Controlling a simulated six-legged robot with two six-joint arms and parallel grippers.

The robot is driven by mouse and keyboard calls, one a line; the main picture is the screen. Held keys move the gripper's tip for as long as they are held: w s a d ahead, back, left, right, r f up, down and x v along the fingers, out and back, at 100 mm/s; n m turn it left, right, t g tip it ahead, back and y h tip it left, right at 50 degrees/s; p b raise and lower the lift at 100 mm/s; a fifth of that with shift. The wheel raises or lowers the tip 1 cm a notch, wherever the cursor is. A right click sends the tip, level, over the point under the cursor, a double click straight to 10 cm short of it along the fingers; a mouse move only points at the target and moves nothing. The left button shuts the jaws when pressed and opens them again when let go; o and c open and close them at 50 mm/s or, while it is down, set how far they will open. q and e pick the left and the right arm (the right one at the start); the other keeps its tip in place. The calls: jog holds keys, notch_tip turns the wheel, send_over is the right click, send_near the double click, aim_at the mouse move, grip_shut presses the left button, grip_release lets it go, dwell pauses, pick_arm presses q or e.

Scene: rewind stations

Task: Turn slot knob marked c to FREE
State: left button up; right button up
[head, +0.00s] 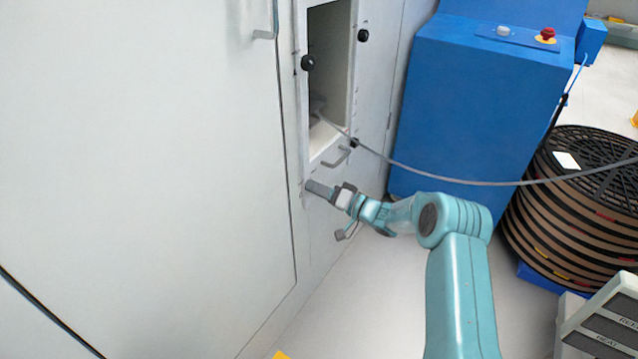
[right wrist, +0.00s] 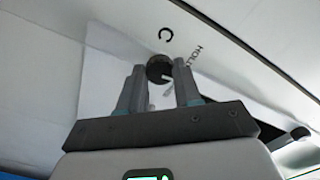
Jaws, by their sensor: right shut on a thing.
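The dark round slot knob (right wrist: 159,67) sits on the pale panel in the right wrist view, just below a letter C. The word HOLD is printed to its right. A small white mark shows near the knob's lower edge, but I cannot tell clearly where the knob points. The word FREE is not readable. My right gripper (right wrist: 160,86) is shut on the knob, one finger on each side. In the head view my right gripper (head: 313,188) is at the cabinet front below the open slot and hides the knob. My left gripper is not in view.
The tall pale cabinet (head: 140,130) fills the left. Black knobs (head: 308,62) flank its open slot, from which a grey strip (head: 440,178) runs right. A blue machine (head: 480,100) and stacked reels (head: 575,215) stand at right. The floor (head: 365,300) below my arm is clear.

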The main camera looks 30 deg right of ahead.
jog(key=m+p, duration=0.2)
jog(key=m, duration=0.8)
jog(key=shift+p, duration=0.35)
jog(key=shift+s, duration=0.1)
jog(key=o, duration=1)
jog(key=shift+o, duration=0.2)
jog(key=p+v, duration=0.2)
jog(key=v, duration=1.4)
jog(key=shift+s+d, duration=0.1)
